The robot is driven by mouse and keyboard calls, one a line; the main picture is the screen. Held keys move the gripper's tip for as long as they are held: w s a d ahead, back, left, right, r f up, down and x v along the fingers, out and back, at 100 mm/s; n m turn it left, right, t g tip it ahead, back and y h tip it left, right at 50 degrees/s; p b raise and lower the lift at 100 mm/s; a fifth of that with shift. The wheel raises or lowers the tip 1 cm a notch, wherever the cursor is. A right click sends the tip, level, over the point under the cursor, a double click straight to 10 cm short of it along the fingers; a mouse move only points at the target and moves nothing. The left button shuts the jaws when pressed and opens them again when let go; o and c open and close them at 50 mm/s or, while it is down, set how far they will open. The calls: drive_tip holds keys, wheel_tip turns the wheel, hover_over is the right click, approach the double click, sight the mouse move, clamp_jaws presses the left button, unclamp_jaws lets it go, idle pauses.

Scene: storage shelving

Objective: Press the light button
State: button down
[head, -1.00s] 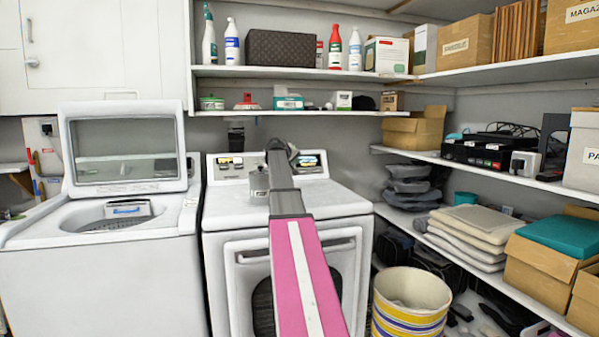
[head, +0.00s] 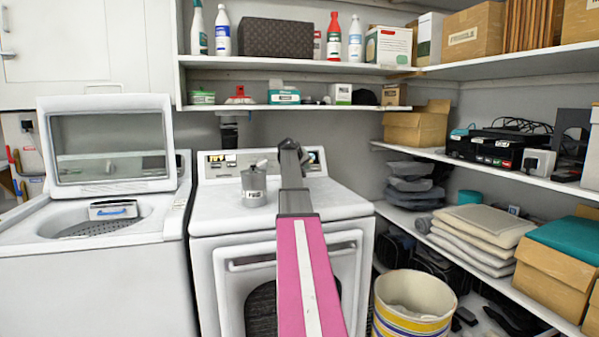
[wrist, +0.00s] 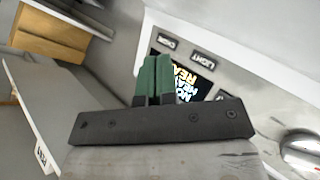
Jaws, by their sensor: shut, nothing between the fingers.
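The light button (wrist: 204,58) is a small dark rectangle marked "LIGHT" on a white control panel in the wrist view. A similar dark button (wrist: 169,43) sits beside it. A lit display (wrist: 180,78) is just below them. My gripper (wrist: 153,60) has green fingers closed together with nothing between them. Its tips are left of the light button in the picture and appear apart from it. In the head view my arm reaches over the white machine (head: 340,200) toward its rear control panel (head: 216,166). My gripper's tips are hard to make out there.
A grey can (head: 253,187) stands on the machine's top, left of my arm. An open-lidded washer (head: 100,260) is at left. A shelf (head: 290,106) runs above the panel. A striped bin (head: 414,300) stands at front right. A round knob (wrist: 301,150) is at the wrist view's lower right.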

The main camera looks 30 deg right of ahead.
drive_tip(key=shift+w+d+f, duration=0.3)
drive_tip(key=shift+w+f, duration=0.3)
drive_tip(key=shift+w, duration=0.7)
drive_tip(key=shift+w+d+f, duration=0.3)
drive_tip(key=shift+w+f, duration=0.35)
drive_tip(key=shift+w, duration=0.6)
drive_tip(key=shift+w+d+f, duration=0.3)
drive_tip(key=shift+w+f, duration=0.3)
drive_tip(key=shift+w, duration=0.7)
drive_tip(key=shift+w, duration=0.1)
drive_tip(key=shift+w+d+f, duration=0.1)
drive_tip(key=shift+w+f, duration=0.05)
drive_tip(key=shift+w, duration=0.1)
drive_tip(key=shift+w+f, duration=0.15)
drive_tip(key=shift+w, duration=0.2)
drive_tip(key=shift+s, duration=0.1)
drive_tip(key=shift+s+r, duration=0.3)
drive_tip(key=shift+s, duration=0.3)
drive_tip(key=shift+s+a+r, duration=0.2)
drive_tip(key=shift+s+r, duration=0.15)
drive_tip(key=shift+s, duration=0.4)
drive_tip(key=shift+s+a+r, duration=0.2)
drive_tip(key=shift+s+r, duration=0.15)
drive_tip(key=shift+s, duration=0.35)
drive_tip(key=shift+s+a+r, duration=0.2)
drive_tip(key=shift+s+r, duration=0.15)
drive_tip(key=shift+s, duration=0.4)
